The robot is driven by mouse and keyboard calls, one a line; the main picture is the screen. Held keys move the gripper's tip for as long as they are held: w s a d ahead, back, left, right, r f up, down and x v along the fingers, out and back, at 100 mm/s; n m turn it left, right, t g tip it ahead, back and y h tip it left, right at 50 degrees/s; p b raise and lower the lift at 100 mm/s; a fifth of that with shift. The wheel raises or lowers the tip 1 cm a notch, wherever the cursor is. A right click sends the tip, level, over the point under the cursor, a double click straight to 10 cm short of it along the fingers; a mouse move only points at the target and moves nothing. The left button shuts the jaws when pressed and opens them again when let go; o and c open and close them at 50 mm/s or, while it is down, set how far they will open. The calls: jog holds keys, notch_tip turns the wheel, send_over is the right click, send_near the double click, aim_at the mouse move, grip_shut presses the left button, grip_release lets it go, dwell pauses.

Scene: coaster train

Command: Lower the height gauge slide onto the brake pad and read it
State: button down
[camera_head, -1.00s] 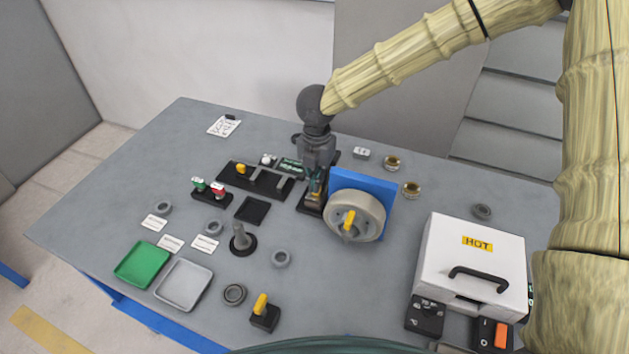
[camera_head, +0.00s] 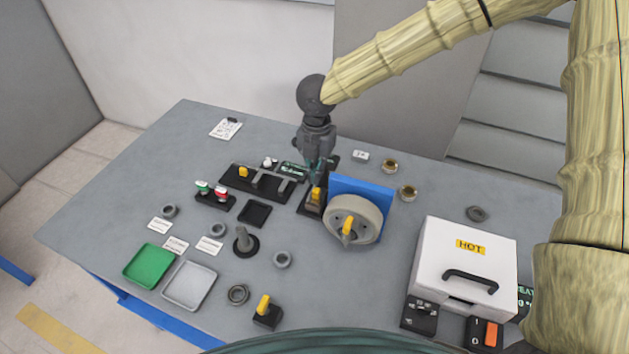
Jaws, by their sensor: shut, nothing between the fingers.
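My gripper (camera_head: 315,168) points down over the back middle of the table, just above a small black stand with a yellow part (camera_head: 316,194). Its fingers look close together, and nothing shows between them. The stand, which looks like the height gauge, is beside the blue plate and partly hidden by my gripper. I cannot tell whether the fingers touch it. A small dark display with green text (camera_head: 292,170) is just left of my gripper; its reading is too small to make out. I cannot pick out the brake pad for certain.
A grey wheel (camera_head: 353,222) on a blue plate (camera_head: 376,191) stands close right of my gripper. A black fixture (camera_head: 240,184) lies to the left. A white box marked HOT (camera_head: 453,258) stands front right. Green (camera_head: 148,267) and grey (camera_head: 188,285) trays lie front left.

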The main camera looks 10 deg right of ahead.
notch_tip(320, 180, up, 4)
jog(key=p, duration=0.3)
dwell(0.3)
dwell(0.4)
